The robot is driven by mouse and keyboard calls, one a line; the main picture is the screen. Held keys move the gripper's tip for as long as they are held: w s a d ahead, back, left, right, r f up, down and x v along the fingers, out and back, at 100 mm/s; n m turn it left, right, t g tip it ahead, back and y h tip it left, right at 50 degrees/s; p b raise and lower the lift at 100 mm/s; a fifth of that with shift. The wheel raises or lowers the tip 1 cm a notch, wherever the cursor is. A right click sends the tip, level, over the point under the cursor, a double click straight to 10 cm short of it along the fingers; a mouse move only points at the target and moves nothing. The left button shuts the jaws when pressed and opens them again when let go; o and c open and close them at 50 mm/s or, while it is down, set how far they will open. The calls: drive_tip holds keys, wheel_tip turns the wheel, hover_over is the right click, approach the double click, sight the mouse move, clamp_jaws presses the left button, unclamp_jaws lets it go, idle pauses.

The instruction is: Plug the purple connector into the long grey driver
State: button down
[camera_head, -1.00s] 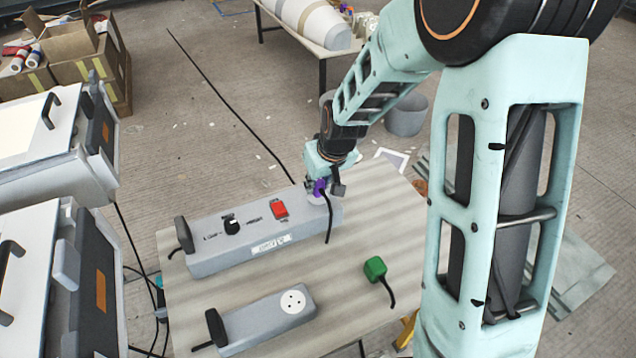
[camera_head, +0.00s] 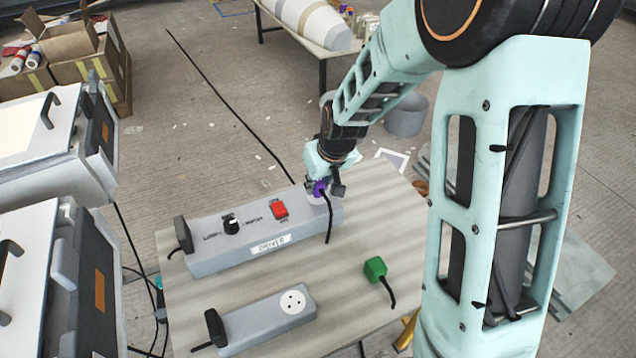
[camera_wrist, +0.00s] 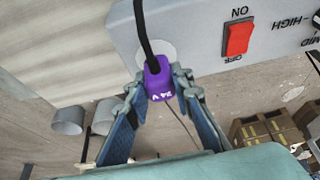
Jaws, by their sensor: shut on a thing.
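The long grey driver (camera_head: 212,263) lies on the table with a black knob, a red switch and a pale round socket at its right end. It also shows in the wrist view (camera_wrist: 200,22). My gripper (camera_head: 322,186) is above that right end. In the wrist view my gripper (camera_wrist: 160,80) is shut on the purple connector (camera_wrist: 158,88), marked "24 V", with its black cable. The purple connector (camera_head: 319,188) is at the pale socket and covers part of it. I cannot tell whether it is seated or just above it.
Grey cases (camera_head: 45,175) stand at the left.

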drive_tip(key=shift+f+b, duration=0.35)
drive_tip(key=shift+f, duration=0.15)
drive_tip(key=c, duration=1.6)
unclamp_jaws()
drive_tip(key=shift+r, duration=0.1)
drive_tip(key=v, duration=1.2)
drive_tip(key=shift+s, duration=0.1)
